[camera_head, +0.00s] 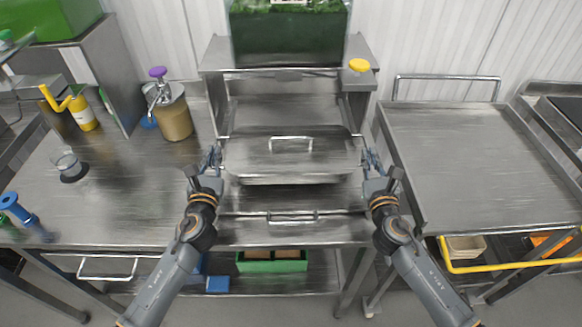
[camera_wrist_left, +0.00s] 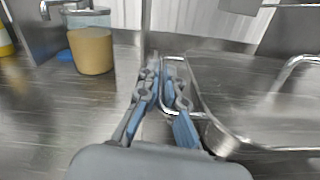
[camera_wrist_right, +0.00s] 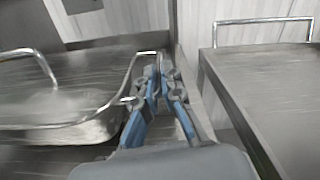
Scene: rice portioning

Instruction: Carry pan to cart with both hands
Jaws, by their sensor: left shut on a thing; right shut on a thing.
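The lidded metal pan (camera_head: 290,163) is between my two grippers in the middle of the head view, in front of the metal shelf unit. Its lid has a bar handle on top. My left gripper (camera_head: 214,160) is shut on the pan's left side handle, seen close in the left wrist view (camera_wrist_left: 160,75). My right gripper (camera_head: 370,163) is shut on the pan's right side handle, also in the right wrist view (camera_wrist_right: 158,75). The pan looks level; I cannot tell whether it touches the surface below. The cart (camera_head: 470,150) has a bare flat top and stands to the right.
A dispenser jar with a purple knob (camera_head: 175,115) and a small glass (camera_head: 66,162) stand on the left counter (camera_head: 120,205). A green container (camera_head: 290,35) sits above the shelf unit. A yellow bar (camera_head: 510,264) is below the cart top. A narrow gap separates the counter and cart.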

